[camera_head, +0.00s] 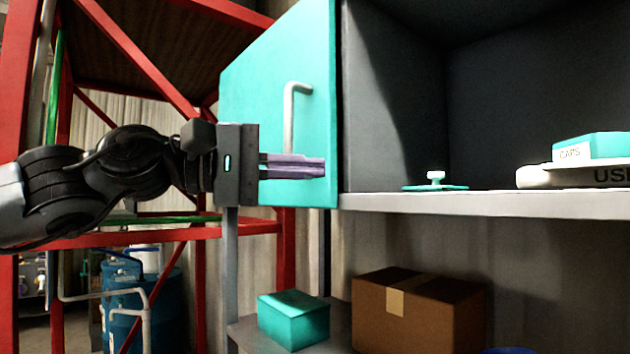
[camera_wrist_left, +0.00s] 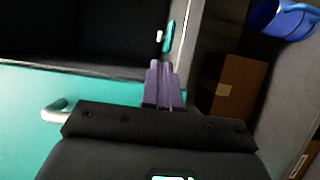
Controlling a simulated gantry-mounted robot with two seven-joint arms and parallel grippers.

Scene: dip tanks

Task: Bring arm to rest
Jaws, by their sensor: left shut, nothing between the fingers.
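My left arm (camera_head: 120,170) comes in from the left of the head view, stretched out level. My left gripper (camera_head: 324,167) is shut and empty, its purple fingers together in front of the open teal cabinet door (camera_head: 257,80), just below the door's grey handle (camera_head: 290,115). I cannot tell whether it touches the door. In the left wrist view the shut fingers (camera_wrist_left: 159,65) point toward the cabinet opening, and the handle (camera_wrist_left: 54,111) is left of them. My right gripper is not in view.
The grey cabinet (camera_head: 520,205) stands open, holding a small teal piece with a white knob (camera_head: 435,184) and a teal box labelled CAPS (camera_head: 590,148). Below are a cardboard box (camera_head: 420,310) and a teal box (camera_head: 293,316). A red frame (camera_head: 12,90) stands behind my arm.

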